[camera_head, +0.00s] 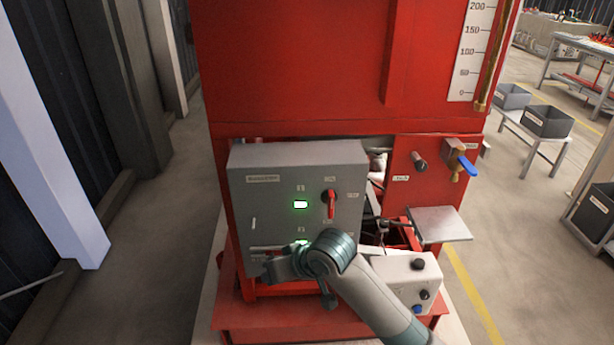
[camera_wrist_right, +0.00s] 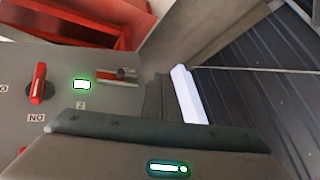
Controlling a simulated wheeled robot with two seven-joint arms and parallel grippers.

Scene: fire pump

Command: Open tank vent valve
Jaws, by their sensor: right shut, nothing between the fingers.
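A brass valve (camera_head: 458,160) with a blue lever handle is mounted at the upper right of the red tank's lower front. Its lever hangs down to the right; I cannot read its label, so I cannot tell whether it is the vent valve. My right gripper (camera_head: 268,264) is shut and empty. It is in front of the lower part of the grey control box, left of and below the valve. The valve does not show in the right wrist view, where the gripper housing fills the bottom. My left gripper is not in view.
The grey control box (camera_head: 278,180) has a red rotary switch (camera_head: 331,203) and green lamps; it also shows in the right wrist view (camera_wrist_right: 60,70). A small metal shelf (camera_head: 440,224) juts out below the valve. A bench with dark bins (camera_head: 547,121) stands right.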

